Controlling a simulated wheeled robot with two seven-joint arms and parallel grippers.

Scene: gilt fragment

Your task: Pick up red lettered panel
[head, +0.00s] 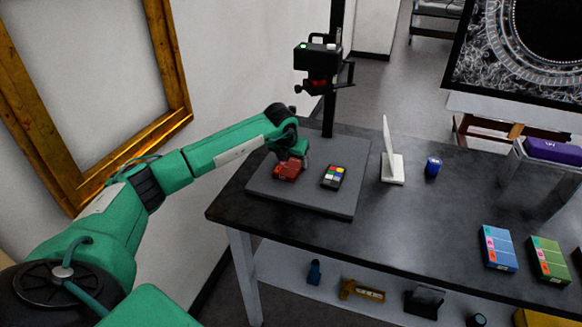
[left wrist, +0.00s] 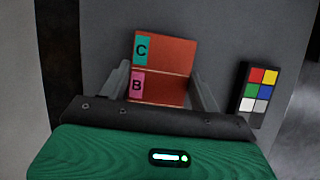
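The red lettered panel (head: 288,170) lies on the grey base board of the camera stand. In the left wrist view the red panel (left wrist: 166,65) shows a teal label "C" and a pink label "B" along its left side. My left gripper (head: 293,157) is right over it and hides part of it in the head view. In the left wrist view the left gripper's fingers (left wrist: 160,75) stand apart, one on each side of the panel, close to its edges. Firm contact is not visible. My right gripper is not in view.
A colour checker card (head: 333,176) lies just right of the panel on the base board (head: 315,202). A camera (head: 318,62) hangs on a post above. A white stand (head: 391,165), a blue jar (head: 433,167), and blue (head: 499,248) and green (head: 549,260) panels are farther right.

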